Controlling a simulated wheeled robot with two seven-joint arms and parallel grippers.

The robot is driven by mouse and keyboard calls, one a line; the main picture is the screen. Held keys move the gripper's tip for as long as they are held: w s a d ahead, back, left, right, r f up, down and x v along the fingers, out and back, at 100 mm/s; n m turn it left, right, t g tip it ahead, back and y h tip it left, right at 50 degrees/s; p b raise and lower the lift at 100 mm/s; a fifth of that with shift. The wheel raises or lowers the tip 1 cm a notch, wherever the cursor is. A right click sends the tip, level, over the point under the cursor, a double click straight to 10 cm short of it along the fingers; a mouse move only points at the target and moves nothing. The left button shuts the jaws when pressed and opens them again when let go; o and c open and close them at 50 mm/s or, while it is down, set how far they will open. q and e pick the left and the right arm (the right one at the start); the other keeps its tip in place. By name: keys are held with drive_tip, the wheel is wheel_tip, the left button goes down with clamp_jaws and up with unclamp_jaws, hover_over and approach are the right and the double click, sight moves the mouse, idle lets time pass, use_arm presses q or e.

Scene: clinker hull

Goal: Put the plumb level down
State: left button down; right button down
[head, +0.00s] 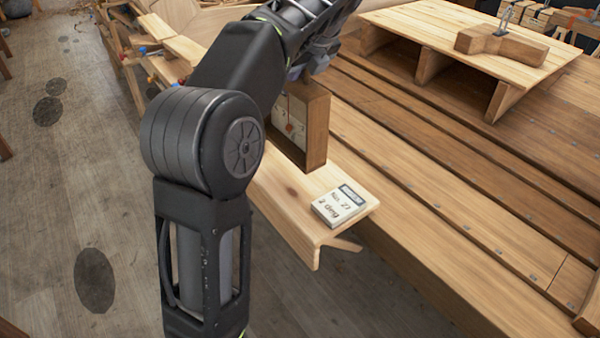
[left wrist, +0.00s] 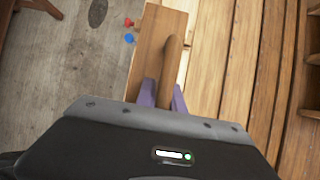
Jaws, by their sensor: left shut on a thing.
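The plumb level (head: 314,125) is a brown wooden box-like frame with a pale face and a red pointer. In the head view it hangs upright under my left gripper (head: 297,72), over a pale plank (head: 290,205). I cannot tell whether its lower edge touches the plank. My forearm hides its left side. In the left wrist view, the purple fingers of my left gripper (left wrist: 164,96) are shut on the rounded handle on top of the plumb level (left wrist: 152,45). My right gripper is not in view.
A small block labelled "No. 23, 2 deg" (head: 341,206) lies at the plank's near end. Long hull planks (head: 450,180) run along the right. A raised wooden stand (head: 430,30) holds a brown wooden piece (head: 500,44). Grey floor (head: 60,200) is open at left.

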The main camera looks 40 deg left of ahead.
use_arm(q)
drive_tip(key=f, duration=0.1)
hover_over(295, 141)
drive_tip(key=shift+w+a+f, duration=0.15)
drive_tip(key=shift+w+f, duration=0.05)
drive_tip(key=shift+f, duration=1.1)
drive_tip(key=shift+w+a+f, duration=0.15)
drive_tip(key=shift+f, duration=3.1)
drive_tip(key=c, duration=1.5)
unclamp_jaws()
drive_tip(key=shift+o, duration=0.2)
